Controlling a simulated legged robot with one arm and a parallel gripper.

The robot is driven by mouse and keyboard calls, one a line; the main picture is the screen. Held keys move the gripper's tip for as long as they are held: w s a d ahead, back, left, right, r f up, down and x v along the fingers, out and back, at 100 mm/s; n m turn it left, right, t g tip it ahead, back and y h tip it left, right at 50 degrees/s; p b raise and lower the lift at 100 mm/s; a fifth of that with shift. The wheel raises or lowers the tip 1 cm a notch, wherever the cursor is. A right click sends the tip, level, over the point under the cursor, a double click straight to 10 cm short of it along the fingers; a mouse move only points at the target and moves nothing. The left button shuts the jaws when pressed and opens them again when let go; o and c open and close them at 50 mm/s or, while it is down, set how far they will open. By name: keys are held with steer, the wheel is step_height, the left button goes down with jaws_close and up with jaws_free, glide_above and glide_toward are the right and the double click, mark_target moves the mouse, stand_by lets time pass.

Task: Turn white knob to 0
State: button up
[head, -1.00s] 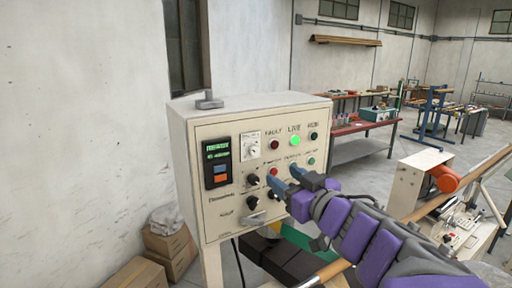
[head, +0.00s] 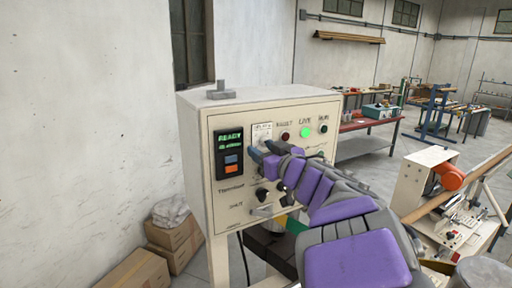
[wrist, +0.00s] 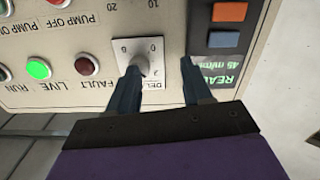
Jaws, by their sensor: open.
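The white knob (wrist: 143,62) sits on a white dial plate (wrist: 153,47) marked with numbers, seen upside down in the wrist view. The plate also shows in the head view (head: 262,130), where my gripper hides its lower part. My gripper (wrist: 160,68) is open in front of the panel. In the wrist view, its left fingertip overlaps the knob and its right fingertip is beside the plate, over the panel. I cannot tell whether the fingertip touches the knob. The knob's exact setting is unclear.
The display (head: 230,141) reads READY, with an orange and a blue button below it. The green LIVE lamp (head: 305,132) is lit. Black knobs (head: 262,194) sit lower on the control box (head: 192,150). Cardboard boxes (head: 175,240) stand at left; a machine (head: 425,180) stands at right.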

mark_target(263, 145)
steer(key=w, duration=0.3)
steer(key=shift+w, duration=0.25)
steer(key=shift+s+a, duration=0.15)
steer(key=shift+a, duration=0.05)
steer(key=shift+c, duration=0.8)
steer(key=shift+d+r, duration=0.2)
steer(key=shift+d, duration=0.75)
steer(key=c, duration=0.4)
steer(key=shift+s, duration=0.1)
steer(key=shift+c, duration=1)
steer(key=shift+a, duration=0.2)
jaws_close()
